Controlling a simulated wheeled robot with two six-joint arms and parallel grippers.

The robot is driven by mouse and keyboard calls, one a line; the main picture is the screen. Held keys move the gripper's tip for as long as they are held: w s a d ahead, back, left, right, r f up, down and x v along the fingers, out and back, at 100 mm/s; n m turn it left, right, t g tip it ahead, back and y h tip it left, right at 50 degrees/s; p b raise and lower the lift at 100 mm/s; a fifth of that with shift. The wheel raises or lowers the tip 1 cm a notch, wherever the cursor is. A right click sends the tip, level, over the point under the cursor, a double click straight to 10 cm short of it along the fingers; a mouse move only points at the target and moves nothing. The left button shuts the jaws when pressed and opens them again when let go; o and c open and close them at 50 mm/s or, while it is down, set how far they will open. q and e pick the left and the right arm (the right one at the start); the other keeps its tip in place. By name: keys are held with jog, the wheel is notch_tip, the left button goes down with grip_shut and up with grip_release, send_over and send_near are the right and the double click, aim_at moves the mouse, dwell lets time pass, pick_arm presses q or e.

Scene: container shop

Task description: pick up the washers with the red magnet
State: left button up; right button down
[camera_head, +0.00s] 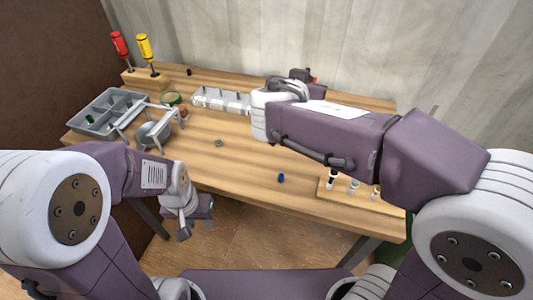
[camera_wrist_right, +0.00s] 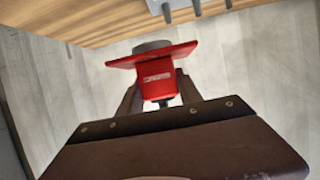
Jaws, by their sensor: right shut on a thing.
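The red magnet (camera_wrist_right: 158,80) is held between the two fingers of my right gripper (camera_wrist_right: 160,100) in the right wrist view. A grey round piece (camera_wrist_right: 151,46) sits at its far end; I cannot tell if it is the magnet's face or something on it. In the head view a bit of red (camera_head: 314,80) shows by the right gripper above the table's back edge, mostly behind the arm. A small grey ring-like piece (camera_head: 219,142), perhaps washers, lies mid-table. My left gripper (camera_head: 192,222) hangs by the table's front left edge; its opening is unclear.
A grey compartment tray (camera_head: 88,121) and a white-grey frame (camera_head: 150,112) stand at left. Red (camera_head: 119,43) and yellow (camera_head: 146,46) screwdrivers stand in a wooden block. A white rack (camera_head: 221,100) is at the back. A blue piece (camera_head: 281,178) lies near the front.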

notch_tip(320, 180, down, 10)
jog(key=b, duration=1.3)
jog(key=shift+r, duration=0.1)
jog(key=shift+f+b, duration=1.05)
jog(key=shift+b, duration=0.4)
jog(key=shift+r+p, duration=4.05)
jog(key=shift+r, duration=2)
jog(key=shift+a, duration=0.1)
